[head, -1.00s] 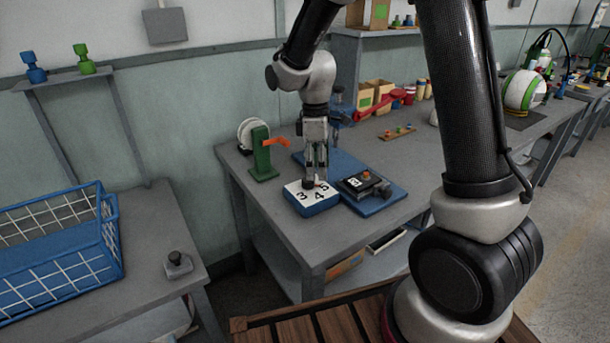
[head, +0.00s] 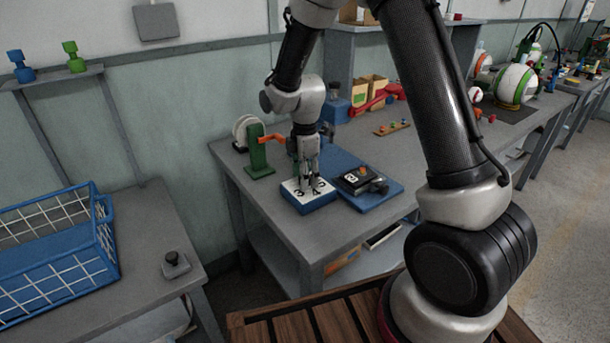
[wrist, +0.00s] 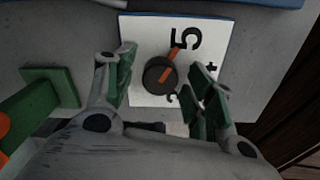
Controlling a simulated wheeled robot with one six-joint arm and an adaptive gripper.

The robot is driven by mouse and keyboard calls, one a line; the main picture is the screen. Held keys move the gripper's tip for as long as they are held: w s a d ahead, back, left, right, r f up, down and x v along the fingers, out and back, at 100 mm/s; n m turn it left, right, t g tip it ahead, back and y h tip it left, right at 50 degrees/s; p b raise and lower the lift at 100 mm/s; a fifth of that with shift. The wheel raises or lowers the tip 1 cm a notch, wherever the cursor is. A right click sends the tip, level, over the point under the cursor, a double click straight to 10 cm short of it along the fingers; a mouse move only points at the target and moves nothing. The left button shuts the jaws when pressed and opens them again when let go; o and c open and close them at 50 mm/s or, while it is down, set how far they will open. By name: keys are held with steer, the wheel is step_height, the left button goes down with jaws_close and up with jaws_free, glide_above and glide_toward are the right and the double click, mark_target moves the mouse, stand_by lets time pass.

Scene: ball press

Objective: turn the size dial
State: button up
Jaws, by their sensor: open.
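The size dial is a dark round knob (wrist: 158,76) with an orange pointer bar, set on a white plate (wrist: 148,32) with black numbers. In the wrist view the bar slants up and right, its upper end just beside the 5. Another number is partly covered by a finger. My gripper (wrist: 166,72) is open, with one green-padded finger left of the knob and the other right of it, and gaps at both sides. In the head view my gripper (head: 309,184) is over the blue-sided dial box (head: 312,205), and its fingers hide the knob.
A green post with an orange arm (head: 259,155) stands left of the dial box. A blue base with a black device (head: 362,182) lies close on the right. The bench's front corner is bare. A blue wire basket (head: 60,245) stands on the left table.

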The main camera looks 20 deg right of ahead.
steer(key=shift+c, duration=0.3)
steer(key=c, duration=0.9)
steer(key=shift+c, duration=0.2)
